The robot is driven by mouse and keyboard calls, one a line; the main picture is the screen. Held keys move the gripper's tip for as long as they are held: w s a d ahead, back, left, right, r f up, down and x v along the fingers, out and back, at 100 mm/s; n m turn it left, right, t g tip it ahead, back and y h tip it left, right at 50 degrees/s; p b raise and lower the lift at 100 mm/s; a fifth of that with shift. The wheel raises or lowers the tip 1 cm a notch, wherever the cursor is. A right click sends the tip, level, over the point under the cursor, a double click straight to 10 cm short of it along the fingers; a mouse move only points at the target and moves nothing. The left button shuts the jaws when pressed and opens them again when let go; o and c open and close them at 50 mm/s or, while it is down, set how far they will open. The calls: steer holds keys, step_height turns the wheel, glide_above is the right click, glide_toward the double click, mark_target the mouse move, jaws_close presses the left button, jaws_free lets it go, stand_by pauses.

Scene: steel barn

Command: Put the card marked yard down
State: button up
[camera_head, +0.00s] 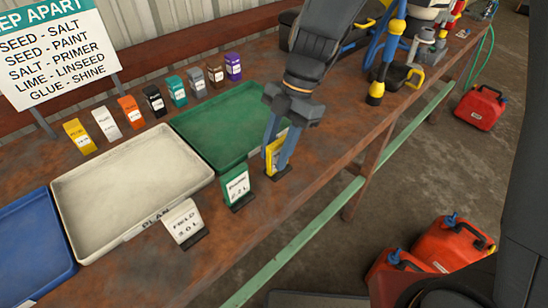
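A yellow card (273,157) stands upright in a dark base near the bench's front edge, right of the green card. Its marking is too small and too covered to read, so I cannot confirm that it says yard. My gripper (277,157) points down over it, with one blue finger at each side of the card. The fingers overlap the card's edges in this view. I cannot tell whether they press on it or stand slightly apart. The card's base appears to be at the bench top.
A green card (237,188) and a white card marked FIELD (184,223) stand left along the front. Behind lie a green tray (190,116), cream tray (60,187) and blue tray (62,225). Several coloured packets, including a yellow one (79,136), line the back. A sign (55,50) stands behind.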

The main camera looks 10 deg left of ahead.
steer(key=b+v, duration=0.2)
steer(key=v, duration=0.8)
steer(key=s+d+f+m+t+h, duration=0.1)
steer(key=s+d+f+m, duration=0.1)
steer(key=d+m, duration=0.5)
steer(key=s+d+f+m+t+h, duration=0.1)
steer(key=s+d+f+m, duration=0.1)
steer(key=d+f+m, duration=0.2)
steer(key=s+d+f+m+t+h, duration=0.1)
steer(key=d+f+m, duration=0.3)
steer(key=d+m, duration=0.6)
steer(key=s+m+t, duration=0.1)
steer(key=m, duration=0.6)
steer(key=shift+d, duration=0.2)
